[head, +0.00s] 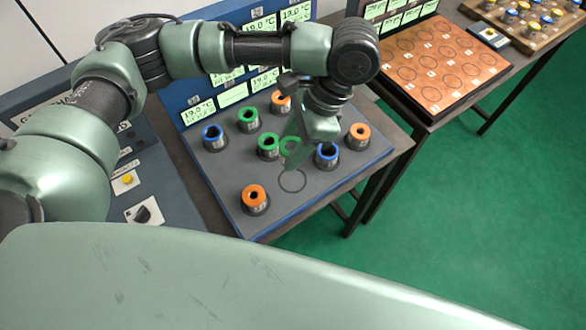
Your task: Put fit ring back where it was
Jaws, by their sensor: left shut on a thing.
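My left gripper (293,151) reaches down over the grey board (230,178) from above. It is shut on a green-topped ring (289,146), partly hidden by the fingers. The held ring appears just behind an empty marked circle (292,181) on the board. I cannot tell its exact height above the board. My right gripper is out of view.
Several rings stand around it: a green one (268,146) close left, a blue one (327,155) close right, and an orange one (255,199) at the front. Behind is a panel of displays (232,94). A copper-coloured board (440,58) stands on the right-hand table.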

